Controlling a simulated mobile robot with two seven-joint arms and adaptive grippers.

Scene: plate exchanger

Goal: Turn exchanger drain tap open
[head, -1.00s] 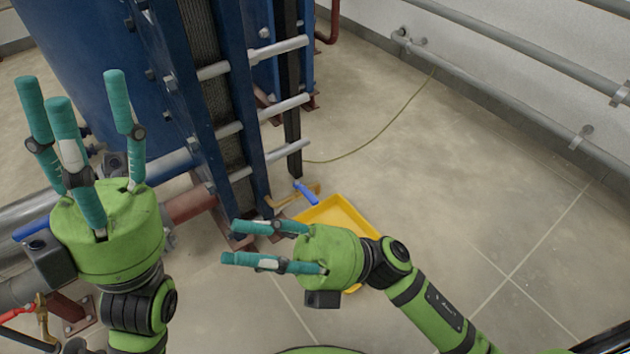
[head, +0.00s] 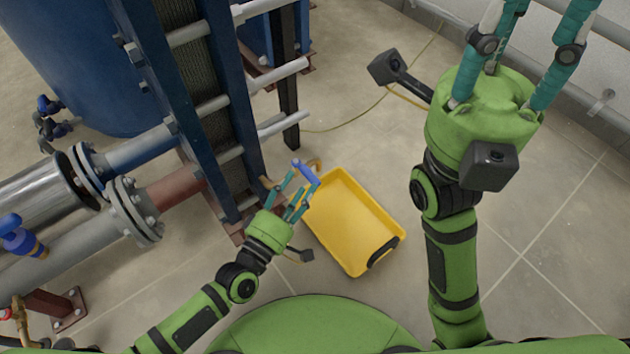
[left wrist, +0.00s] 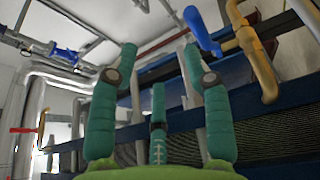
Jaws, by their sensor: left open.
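In the left wrist view the blue handle (left wrist: 201,32) meets a brass pipe (left wrist: 258,65), ahead of the fingers and to the upper right. My left gripper (head: 297,187) is open, with its fingertips close to the handle. I cannot tell whether they touch it; in the wrist view nothing shows between the fingers. My right gripper (head: 520,45) is raised at the right, fingers spread and empty, tips cut off by the top edge.
The yellow tray (head: 352,222) lies on the floor under the tap. The blue plate exchanger (head: 180,90) stands left of it with protruding steel rods. Flanged pipes (head: 135,210) run at the left. The floor to the right is clear; a thin hose crosses behind.

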